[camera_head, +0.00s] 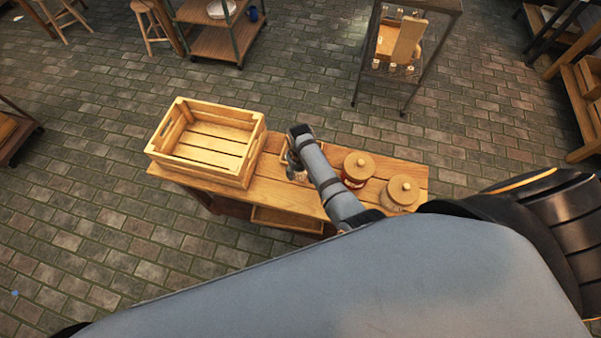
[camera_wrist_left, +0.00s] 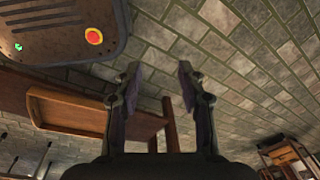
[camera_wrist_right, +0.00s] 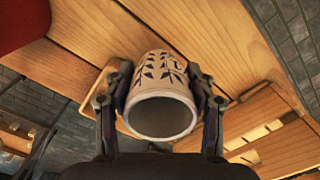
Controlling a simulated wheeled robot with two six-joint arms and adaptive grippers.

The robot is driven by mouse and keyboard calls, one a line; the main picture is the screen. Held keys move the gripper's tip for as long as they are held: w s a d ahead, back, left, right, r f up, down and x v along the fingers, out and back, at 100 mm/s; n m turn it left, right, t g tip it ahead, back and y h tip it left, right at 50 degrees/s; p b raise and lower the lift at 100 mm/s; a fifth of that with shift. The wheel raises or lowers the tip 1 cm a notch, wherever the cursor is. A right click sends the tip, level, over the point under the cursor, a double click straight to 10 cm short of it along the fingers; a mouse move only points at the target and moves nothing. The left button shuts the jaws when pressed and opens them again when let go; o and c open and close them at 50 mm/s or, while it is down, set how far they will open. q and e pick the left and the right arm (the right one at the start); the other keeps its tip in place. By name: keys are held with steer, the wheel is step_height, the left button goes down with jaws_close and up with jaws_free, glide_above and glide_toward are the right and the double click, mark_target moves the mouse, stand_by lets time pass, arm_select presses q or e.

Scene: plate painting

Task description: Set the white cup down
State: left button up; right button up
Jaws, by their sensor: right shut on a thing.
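The white cup (camera_wrist_right: 160,72) has a dark leaf pattern and shows in the right wrist view, its round mouth facing the camera. My right gripper (camera_wrist_right: 159,90) is shut on it, one finger on each side. The cup is over the wooden table top (camera_wrist_right: 225,45); I cannot tell whether it touches it. In the head view my right gripper (camera_head: 297,160) is over the table, between the crate and the jars, and the arm mostly hides the cup. My left gripper (camera_wrist_left: 158,82) is open and empty in the left wrist view, and is not in the head view.
A wooden crate (camera_head: 253,152) stands on the table's left part. A red jar (camera_head: 357,168) and a pale jar (camera_head: 401,192), both with wooden lids, stand on its right. A small wooden board (camera_wrist_right: 97,80) lies beside the cup. Bare table shows in front of the gripper.

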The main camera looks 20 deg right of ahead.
steer(key=f+b, duration=0.1)
steer(key=f, duration=0.1)
steer(key=f+b, duration=0.1)
steer(key=b, duration=0.1)
steer(key=shift+w+f, duration=0.2)
steer(key=shift+f, duration=0.15)
steer(key=shift+w+d+f, duration=0.1)
steer(key=shift+w+f, duration=0.05)
steer(key=shift+f, duration=0.1)
steer(key=shift+r, duration=0.25)
steer(key=shift+c, duration=0.6)
steer(key=shift+f, duration=0.1)
steer(key=o, duration=1.1)
steer(key=shift+o, duration=0.3)
steer(key=shift+f, duration=0.1)
arm_select(q)
steer(key=f, duration=0.2)
steer(key=w+f, duration=0.1)
steer(key=shift+d+f, duration=0.25)
steer(key=shift+f, duration=0.15)
